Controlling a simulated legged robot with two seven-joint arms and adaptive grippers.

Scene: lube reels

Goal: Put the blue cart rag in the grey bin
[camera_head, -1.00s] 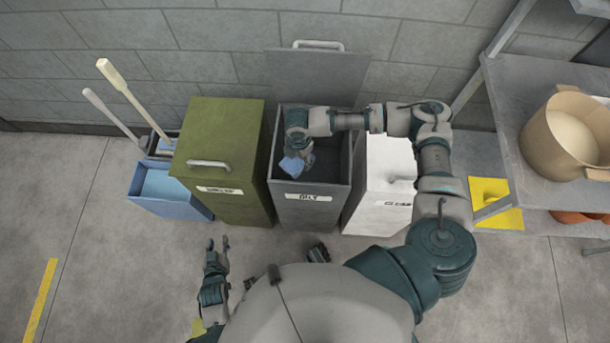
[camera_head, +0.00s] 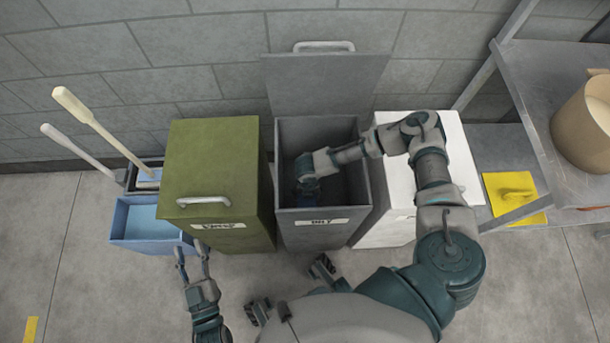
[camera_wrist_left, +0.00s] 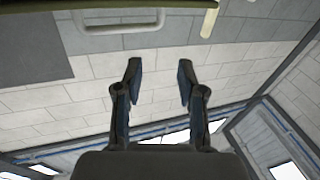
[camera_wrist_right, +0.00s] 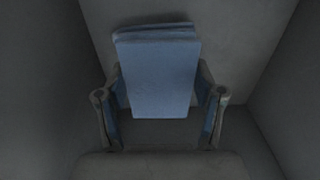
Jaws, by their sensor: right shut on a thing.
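The grey bin (camera_head: 322,228) stands open between a green bin and a white bin, its lid (camera_head: 330,85) raised against the wall. My right arm reaches down into it, and my right gripper (camera_head: 308,190) is inside, below the rim. In the right wrist view the folded blue rag (camera_wrist_right: 157,75) is between the fingers of my right gripper (camera_wrist_right: 160,115), with the bin's dark walls around it. In the head view the rag is mostly hidden by the gripper and shadow. My left gripper (camera_head: 190,262) is open and empty, low in front of the green bin; its fingers also show apart in the left wrist view (camera_wrist_left: 160,80).
The closed green bin (camera_head: 215,170) is on the left and the closed white bin (camera_head: 450,150) on the right. A blue bucket (camera_head: 148,222) with long-handled tools stands far left. A metal shelf (camera_head: 560,130) with a tan pot (camera_head: 588,125) is at the right.

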